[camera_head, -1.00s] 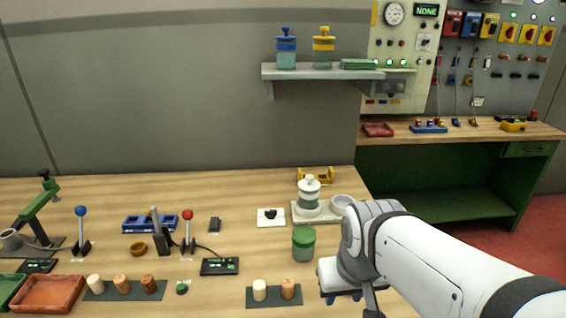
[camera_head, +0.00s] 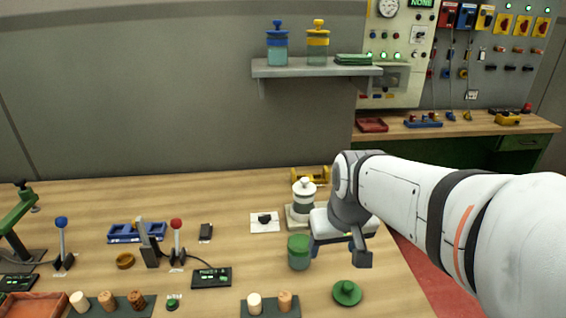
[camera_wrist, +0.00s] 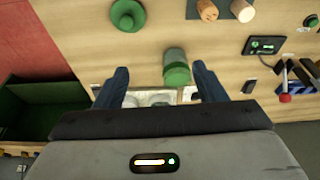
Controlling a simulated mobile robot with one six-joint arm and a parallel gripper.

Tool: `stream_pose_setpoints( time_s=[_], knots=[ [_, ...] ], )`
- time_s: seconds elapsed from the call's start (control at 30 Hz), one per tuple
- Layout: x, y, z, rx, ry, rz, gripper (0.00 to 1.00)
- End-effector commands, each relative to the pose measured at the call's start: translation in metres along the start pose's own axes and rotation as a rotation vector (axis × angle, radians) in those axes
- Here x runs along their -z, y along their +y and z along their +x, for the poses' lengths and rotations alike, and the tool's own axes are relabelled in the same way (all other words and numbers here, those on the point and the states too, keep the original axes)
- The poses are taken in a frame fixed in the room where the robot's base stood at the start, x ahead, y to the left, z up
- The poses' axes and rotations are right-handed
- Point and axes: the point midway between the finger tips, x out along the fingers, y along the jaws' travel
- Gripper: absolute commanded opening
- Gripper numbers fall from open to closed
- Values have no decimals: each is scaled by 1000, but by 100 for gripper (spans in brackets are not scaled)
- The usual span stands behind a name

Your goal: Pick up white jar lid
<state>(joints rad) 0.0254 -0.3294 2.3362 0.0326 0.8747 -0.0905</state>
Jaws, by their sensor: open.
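The white jar lid (camera_head: 304,187), with a round knob, sits on a jar (camera_head: 304,208) with a white band. The jar stands upright on a pale base (camera_head: 292,219) towards the back of the table. My gripper (camera_head: 334,247) is open and empty, to the right of and in front of the jar. In the wrist view the two dark blue fingers of my gripper (camera_wrist: 160,84) are apart. Pale round shapes on the pale base (camera_wrist: 187,95) show low between them, partly hidden by the gripper body; I cannot tell which is the lid.
A loose green lid (camera_head: 347,293) lies in front. A white switch plate (camera_head: 265,222) is left of the white-lidded jar. Cork stoppers (camera_head: 285,301) stand at the front. A shelf (camera_head: 315,69) hangs behind.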

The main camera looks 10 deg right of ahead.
Motion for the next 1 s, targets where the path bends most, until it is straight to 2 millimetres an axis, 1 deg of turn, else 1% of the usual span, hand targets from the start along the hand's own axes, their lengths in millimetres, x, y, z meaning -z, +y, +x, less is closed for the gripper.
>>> stream_pose_setpoints(
  time_s=[0.03,0.07,0.1,0.17,0.2,0.27,0.3,0.4,0.5,0.6,0.7,1.0],
  knots=[
    [29,1,-2,8,5,-15,68],
    [46,2,-1,13,11,-25,71],
    [68,3,0,18,19,-41,74],
    [102,4,4,27,35,-64,79],
    [124,5,7,32,45,-80,82],
    [155,8,14,39,58,-102,87],
    [175,9,19,44,69,-117,89],
    [217,12,34,52,90,-149,89],
    [248,16,48,57,109,-174,89],
    [267,18,58,60,122,-191,89],
    [277,18,65,62,128,-198,89],
    [282,17,96,63,128,-202,89]
  ],
)
